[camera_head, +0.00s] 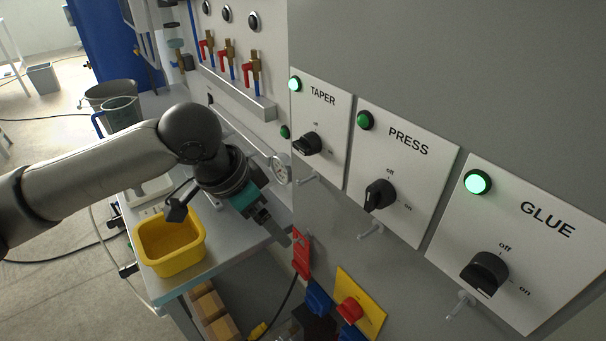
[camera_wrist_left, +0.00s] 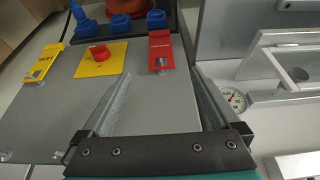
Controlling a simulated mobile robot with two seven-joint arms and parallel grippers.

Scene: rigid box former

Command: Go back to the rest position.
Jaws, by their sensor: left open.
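My left arm comes in from the left in the head view. Its gripper (camera_head: 275,228) points down and to the right, in front of the grey machine panel and beyond the yellow bin. In the left wrist view the two fingers of the left gripper (camera_wrist_left: 158,95) stand wide apart with nothing between them. The red tag-like part (camera_wrist_left: 161,50) lies beyond the fingertips; it also shows in the head view (camera_head: 301,254) just below the gripper. My right gripper is in neither view.
A yellow bin (camera_head: 170,247) stands on the bench under my forearm. TAPER (camera_head: 320,117), PRESS (camera_head: 402,170) and GLUE (camera_head: 525,240) switch plates fill the right.

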